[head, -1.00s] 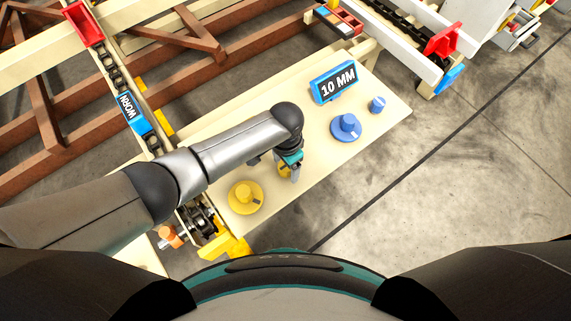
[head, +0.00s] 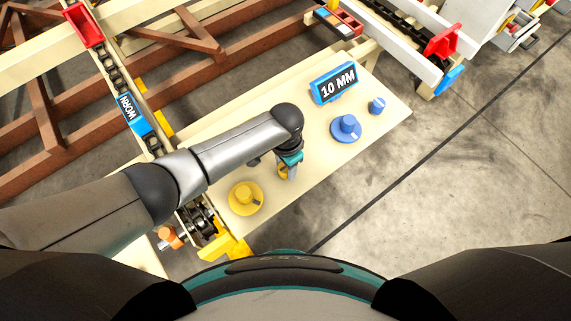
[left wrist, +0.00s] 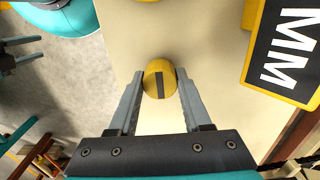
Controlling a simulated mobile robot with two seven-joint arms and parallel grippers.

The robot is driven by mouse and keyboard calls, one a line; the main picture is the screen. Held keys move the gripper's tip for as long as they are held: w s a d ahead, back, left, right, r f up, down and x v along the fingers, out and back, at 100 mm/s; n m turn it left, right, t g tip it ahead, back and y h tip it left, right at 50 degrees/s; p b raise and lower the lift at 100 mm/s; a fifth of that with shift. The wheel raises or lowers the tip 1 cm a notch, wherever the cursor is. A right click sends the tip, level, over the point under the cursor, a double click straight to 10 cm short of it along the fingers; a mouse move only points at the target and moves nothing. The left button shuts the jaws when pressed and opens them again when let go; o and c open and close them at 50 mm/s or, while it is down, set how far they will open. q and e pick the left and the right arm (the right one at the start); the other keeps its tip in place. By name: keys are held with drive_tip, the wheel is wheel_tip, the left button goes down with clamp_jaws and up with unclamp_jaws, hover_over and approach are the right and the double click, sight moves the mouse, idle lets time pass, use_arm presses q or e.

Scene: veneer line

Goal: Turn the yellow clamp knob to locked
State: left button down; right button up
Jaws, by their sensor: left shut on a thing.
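The small yellow clamp knob (left wrist: 159,78) has a dark bar across its top. It stands on the pale panel, between the fingers of my left gripper (left wrist: 158,88), which are shut on its sides. In the left wrist view the bar runs nearly up and down the picture. In the head view my left gripper (head: 285,174) points down at the panel, and the knob is mostly hidden by it. Two grey fingers of my right gripper (left wrist: 22,52) show apart and empty at the left edge of the left wrist view.
A larger yellow dial (head: 245,197) sits close by on the panel (head: 320,175). A yellow-framed sign (left wrist: 285,50) is near the left gripper.

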use_arm(q)
drive_tip(key=shift+m, duration=0.4)
use_arm(e)
drive_tip(key=shift+r, duration=0.2)
use_arm(q)
drive_tip(key=shift+p, duration=0.3)
drive_tip(key=m+p, duration=0.1)
drive_tip(key=m, duration=0.1)
drive_tip(key=shift+m, duration=0.4)
drive_tip(key=m, duration=0.4)
drive_tip(key=shift+m+p, duration=0.3)
drive_tip(key=shift+p, duration=0.05)
drive_tip(key=m, duration=0.9)
drive_tip(key=shift+m, duration=0.4)
use_arm(e)
drive_tip(key=shift+s+a+r, duration=0.1)
drive_tip(key=shift+s+r, duration=0.25)
drive_tip(key=shift+r, duration=0.5)
